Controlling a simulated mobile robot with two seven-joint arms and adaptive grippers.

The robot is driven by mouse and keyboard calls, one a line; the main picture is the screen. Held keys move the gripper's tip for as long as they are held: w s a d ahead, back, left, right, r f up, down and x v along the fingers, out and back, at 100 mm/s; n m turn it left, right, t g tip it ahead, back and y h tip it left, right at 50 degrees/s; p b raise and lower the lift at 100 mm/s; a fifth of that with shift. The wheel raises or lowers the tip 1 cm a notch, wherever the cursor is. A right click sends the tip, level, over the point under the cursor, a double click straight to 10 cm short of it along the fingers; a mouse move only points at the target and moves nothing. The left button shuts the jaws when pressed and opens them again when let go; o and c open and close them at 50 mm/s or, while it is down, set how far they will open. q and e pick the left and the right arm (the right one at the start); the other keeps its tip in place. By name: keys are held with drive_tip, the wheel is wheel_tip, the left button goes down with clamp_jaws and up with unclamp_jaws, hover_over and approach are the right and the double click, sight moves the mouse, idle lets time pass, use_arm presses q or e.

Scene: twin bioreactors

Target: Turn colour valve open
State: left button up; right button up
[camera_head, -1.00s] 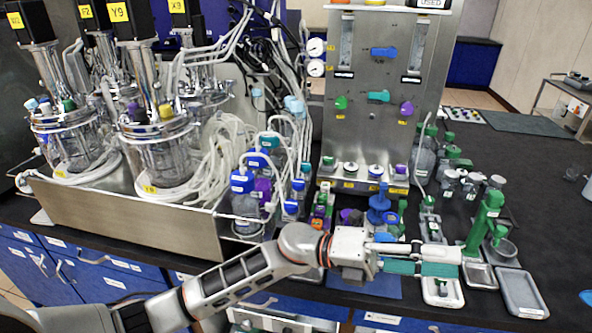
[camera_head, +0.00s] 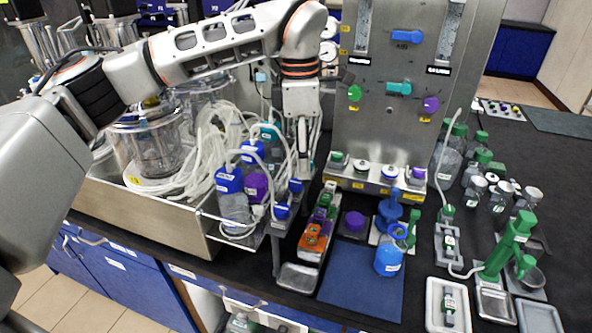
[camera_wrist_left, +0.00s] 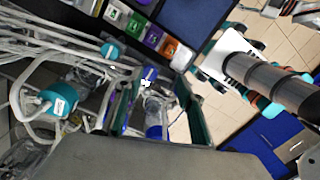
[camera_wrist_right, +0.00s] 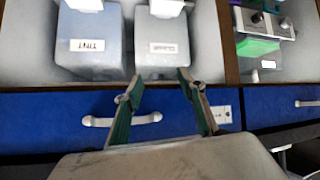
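The upright steel panel carries colour valve handles: a blue one (camera_head: 407,36), a teal one (camera_head: 399,88), a green knob (camera_head: 354,93) and a purple knob (camera_head: 431,104). The blue and teal handles lie roughly level. My left gripper (camera_head: 304,165) points down left of the panel, beside blue-capped bottles and apart from the valves. In the left wrist view its green-padded fingers (camera_wrist_left: 160,110) are apart, with a blue-capped bottle (camera_wrist_left: 149,77) seen beyond the gap. My right gripper (camera_wrist_right: 158,90) is open and empty in its wrist view, facing blue drawers; the head view does not show it.
Bioreactor vessels (camera_head: 142,150) and looped white tubing (camera_head: 215,150) crowd the left.

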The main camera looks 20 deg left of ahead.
sight(295, 182)
use_arm(q)
drive_tip(key=shift+w+a+r+y, duration=0.25)
drive_tip(key=shift+a+r, duration=0.1)
drive_tip(key=shift+a, duration=0.2)
drive_tip(key=shift+w+a+r+y, duration=0.15)
drive_tip(key=shift+w+a+r, duration=0.15)
drive_tip(key=shift+a, duration=0.2)
drive_tip(key=shift+s+f+p, duration=0.1)
drive_tip(key=shift+f+p, duration=0.25)
drive_tip(key=shift+f, duration=3.35)
clamp_jaws()
